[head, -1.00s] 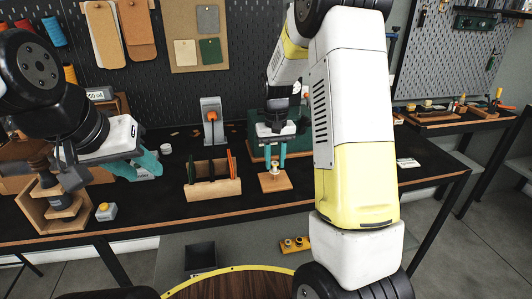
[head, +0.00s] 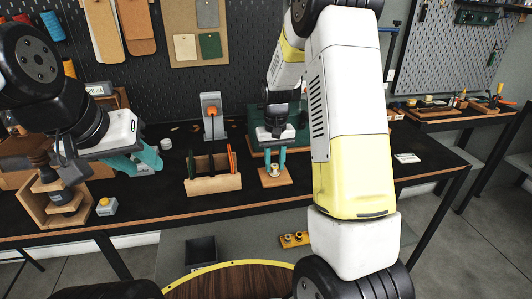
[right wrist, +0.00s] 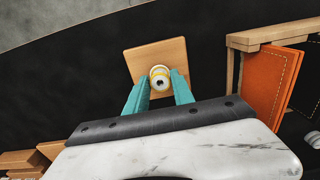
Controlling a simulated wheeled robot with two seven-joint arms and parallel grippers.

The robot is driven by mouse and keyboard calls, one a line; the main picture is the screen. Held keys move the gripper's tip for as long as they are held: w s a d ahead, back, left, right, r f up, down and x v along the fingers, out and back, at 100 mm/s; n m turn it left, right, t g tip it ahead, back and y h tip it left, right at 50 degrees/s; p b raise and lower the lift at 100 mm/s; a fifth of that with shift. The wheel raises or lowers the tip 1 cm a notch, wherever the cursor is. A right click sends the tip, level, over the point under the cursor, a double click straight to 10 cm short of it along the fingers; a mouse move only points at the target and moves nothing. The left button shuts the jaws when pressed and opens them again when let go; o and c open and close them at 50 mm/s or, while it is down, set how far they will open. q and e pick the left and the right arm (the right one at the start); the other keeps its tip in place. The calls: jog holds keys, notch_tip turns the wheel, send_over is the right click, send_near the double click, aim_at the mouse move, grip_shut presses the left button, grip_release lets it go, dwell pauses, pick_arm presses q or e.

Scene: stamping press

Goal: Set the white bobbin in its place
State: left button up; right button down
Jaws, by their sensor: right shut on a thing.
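The white bobbin (right wrist: 160,77), with yellowish rings, sits between the teal fingertips of my right gripper (right wrist: 162,84), which is shut on it. In the head view my right gripper (head: 275,165) points down with the bobbin over a square wooden base (head: 286,180). The base also shows behind the bobbin in the right wrist view (right wrist: 174,50). The bobbin and gripper cover its middle, so I cannot tell whether the bobbin touches it. My left gripper (head: 139,163) is at the left over the bench, its teal fingers apart and empty.
A small box with a yellow button (head: 106,206) is at the left front. A yellow strip with round parts (head: 295,240) and a dark bin (head: 201,252) lie below the bench.

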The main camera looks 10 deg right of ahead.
jog(key=shift+f, duration=0.15)
jog(key=c, duration=1)
grip_release()
notch_tip(320, 180, up, 8)
jog(key=shift+f, duration=0.1)
jog(key=s+r+t+y, duration=0.2)
jog(key=s+r+t, duration=0.1)
jog(key=s+r, duration=0.9)
jog(key=s+a+r+t, duration=0.1)
jog(key=s+a+t, duration=0.1)
jog(key=s, duration=1)
jog(key=shift+s+r+t, duration=0.15)
jog(key=shift+r+t, duration=0.25)
jog(key=shift+t, duration=0.2)
